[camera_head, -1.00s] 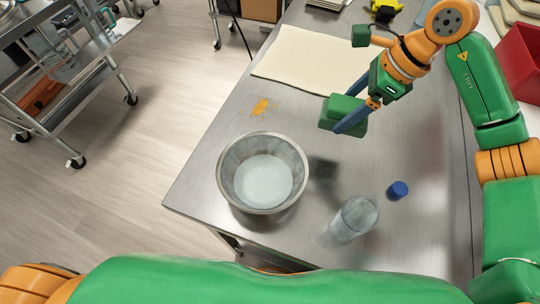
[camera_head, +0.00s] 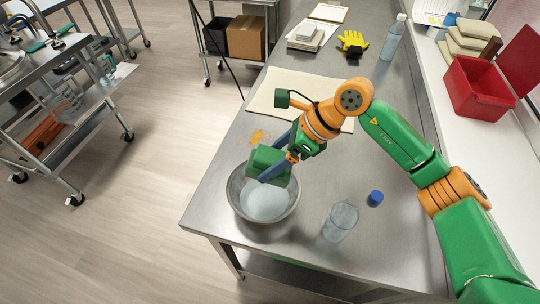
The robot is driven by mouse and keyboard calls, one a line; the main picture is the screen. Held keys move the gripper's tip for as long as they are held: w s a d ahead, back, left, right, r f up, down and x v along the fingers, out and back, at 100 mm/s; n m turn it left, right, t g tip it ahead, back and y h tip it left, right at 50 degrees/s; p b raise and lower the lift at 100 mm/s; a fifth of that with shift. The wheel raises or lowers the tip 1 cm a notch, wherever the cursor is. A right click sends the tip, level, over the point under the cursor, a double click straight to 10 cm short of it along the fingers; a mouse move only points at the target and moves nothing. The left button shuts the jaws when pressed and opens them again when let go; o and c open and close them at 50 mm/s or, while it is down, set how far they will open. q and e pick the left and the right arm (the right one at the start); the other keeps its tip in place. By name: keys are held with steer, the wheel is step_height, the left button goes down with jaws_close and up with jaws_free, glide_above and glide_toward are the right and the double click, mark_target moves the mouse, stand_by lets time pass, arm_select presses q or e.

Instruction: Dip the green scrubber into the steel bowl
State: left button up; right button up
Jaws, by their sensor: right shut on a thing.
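The steel bowl (camera_head: 250,215) stands near the left front corner of the steel table and holds pale, cloudy liquid (camera_head: 265,200). My right gripper (camera_head: 272,170) is shut on the green scrubber (camera_head: 262,160), a green block. The scrubber is over the back part of the bowl and hides part of its far rim. I cannot tell whether it touches the liquid. My left gripper is not in view.
A clear bottle or glass (camera_head: 340,222) and a blue cap (camera_head: 375,198) stand right of the bowl. An orange smear (camera_head: 257,137) and a cream mat (camera_head: 270,95) lie behind it. A yellow glove (camera_head: 352,42), another bottle (camera_head: 392,38) and a red bin (camera_head: 478,98) are farther back.

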steer(key=f+b, duration=0.1)
steer(key=d+f, duration=0.1)
steer(key=f, duration=0.1)
steer(key=shift+s+f+b, duration=0.15)
steer(key=shift+s+b, duration=0.05)
steer(key=shift+b, duration=0.2)
steer(key=f+b, duration=0.2)
steer(key=a+f+b, duration=0.1)
steer(key=f+b, duration=0.3)
steer(key=shift+s+a+f, duration=0.1)
steer(key=shift+a+f, duration=0.1)
steer(key=shift+a, duration=0.15)
steer(key=shift+a+f+b, duration=0.2)
steer(key=shift+f+b, duration=0.4)
steer(key=shift+r, duration=0.1)
steer(key=r+p, duration=0.2)
steer(key=r, duration=0.1)
steer(key=d+r+p, duration=0.1)
steer(key=r+p, duration=0.1)
steer(key=r, duration=0.1)
steer(key=d+r+p, duration=0.1)
steer(key=r+p, duration=0.1)
steer(key=r, duration=0.1)
steer(key=shift+w+d, duration=0.1)
steer(key=shift+w, duration=0.15)
steer(key=shift+f, duration=0.15)
